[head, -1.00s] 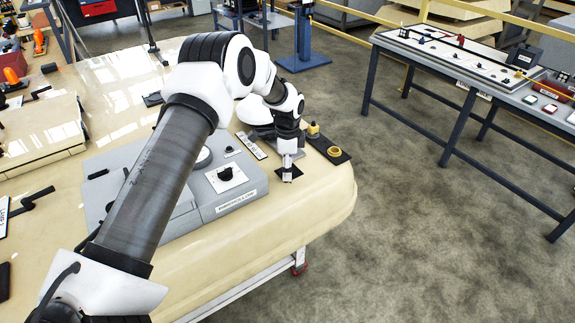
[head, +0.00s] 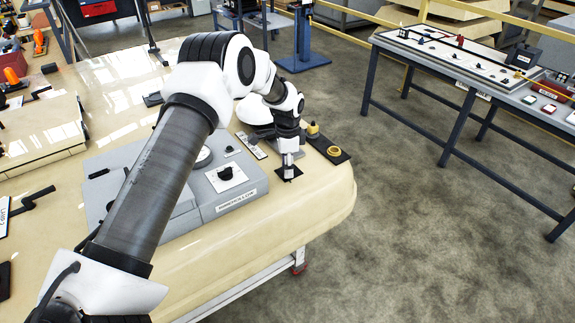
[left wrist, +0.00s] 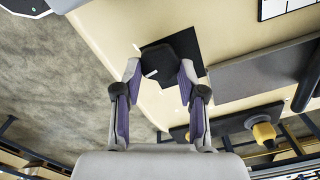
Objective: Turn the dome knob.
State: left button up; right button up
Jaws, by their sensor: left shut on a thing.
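The dome knob (left wrist: 172,58) is dark, with a small white mark at its edge, in the left wrist view. It sits on a black square plate (left wrist: 203,82), which also shows in the head view (head: 292,175) near the trolley's right edge. My left gripper (left wrist: 160,70) has a fingertip on either side of the knob and is shut on it. In the head view my left gripper (head: 288,168) points straight down over the plate and hides the knob. My right gripper is not in view.
A grey panel with a black knob (head: 226,173) lies left of the gripper on the cream trolley (head: 290,225). A dark plate with yellow parts (head: 334,151) lies close on its right. A long blue-grey table (head: 440,80) stands at the right, across open floor.

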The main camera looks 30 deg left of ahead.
pick_arm(q)
jog(key=n, duration=0.4)
jog(key=shift+s+a+f, duration=0.1)
jog(key=shift+f, duration=0.15)
jog(key=n, duration=0.5)
jog(key=shift+a+p, duration=0.1)
jog(key=shift+p, duration=0.2)
jog(key=n, duration=0.4)
jog(key=shift+a+n+p, duration=0.1)
jog(key=shift+n+p, duration=0.2)
jog(key=shift+a+n+p, duration=0.1)
jog(key=shift+n+p, duration=0.2)
jog(key=shift+n, duration=1.9)
jog(key=o, duration=1.1)
jog(key=shift+o, duration=0.2)
jog(key=shift+r, duration=0.1)
